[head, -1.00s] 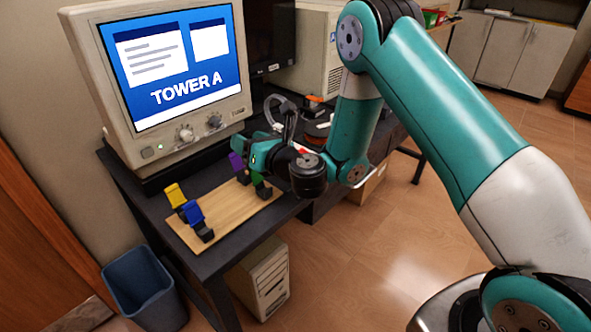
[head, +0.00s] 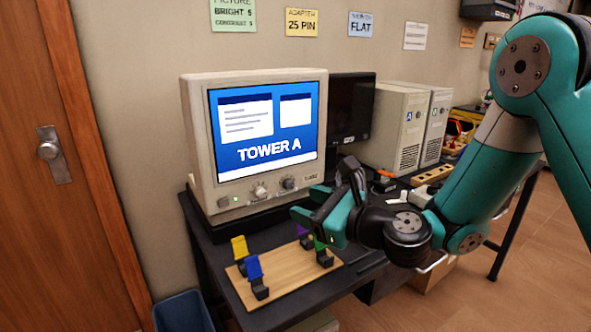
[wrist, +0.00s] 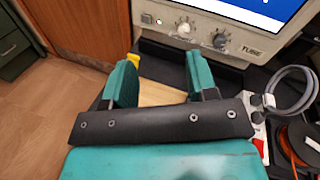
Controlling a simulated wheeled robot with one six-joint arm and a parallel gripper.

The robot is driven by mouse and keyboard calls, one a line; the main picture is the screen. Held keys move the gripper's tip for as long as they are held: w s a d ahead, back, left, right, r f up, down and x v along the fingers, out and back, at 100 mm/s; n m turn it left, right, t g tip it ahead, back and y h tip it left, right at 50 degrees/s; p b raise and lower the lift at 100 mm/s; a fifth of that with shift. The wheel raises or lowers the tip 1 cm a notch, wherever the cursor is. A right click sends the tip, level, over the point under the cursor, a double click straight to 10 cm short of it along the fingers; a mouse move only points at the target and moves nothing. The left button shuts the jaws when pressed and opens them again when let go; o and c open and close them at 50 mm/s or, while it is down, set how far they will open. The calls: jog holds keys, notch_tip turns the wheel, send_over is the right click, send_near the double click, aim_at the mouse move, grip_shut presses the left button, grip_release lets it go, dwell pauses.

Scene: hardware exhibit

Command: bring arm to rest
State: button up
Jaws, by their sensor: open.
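My teal arm is bent over the dark desk (head: 212,262) at the right of the head view. My gripper (head: 318,212) hangs above the far right part of a wooden board, its jaws apart and nothing seen between them. In the wrist view the two teal fingers (wrist: 160,82) stand wide apart, with pale board showing between them. The wooden board (head: 285,282) carries yellow (head: 240,247), blue (head: 254,268), purple (head: 303,232) and green (head: 320,243) pieces on black bases. The green one is partly hidden by my gripper.
A beige CRT monitor (head: 196,130) reading "TOWER A" stands close behind the gripper. A dark monitor (head: 352,105) and two beige towers (head: 397,125) stand further right. A blue bin (head: 183,312) is on the floor. Open floor (head: 480,300) lies at right.

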jog(key=s+a+r+n+g+p, duration=0.1)
jog(key=s+r+n+g, duration=0.25)
jog(key=s+n, duration=0.45)
jog(key=s+a+r+n+g+p, duration=0.1)
jog(key=s+r+n+g+p, duration=0.15)
jog(key=s+n+g, duration=0.55)
jog(key=s+d+r+n+h+p, duration=0.1)
jog(key=s+d+r+n+h, duration=0.1)
jog(key=s+d+n+h, duration=0.6)
jog(key=s+d+n, duration=0.2)
jog(key=d+n, duration=0.1)
jog(key=n, duration=0.3)
jog(key=shift+s+r+p, duration=0.3)
jog(key=shift+s+p, duration=0.1)
dwell(1.6)
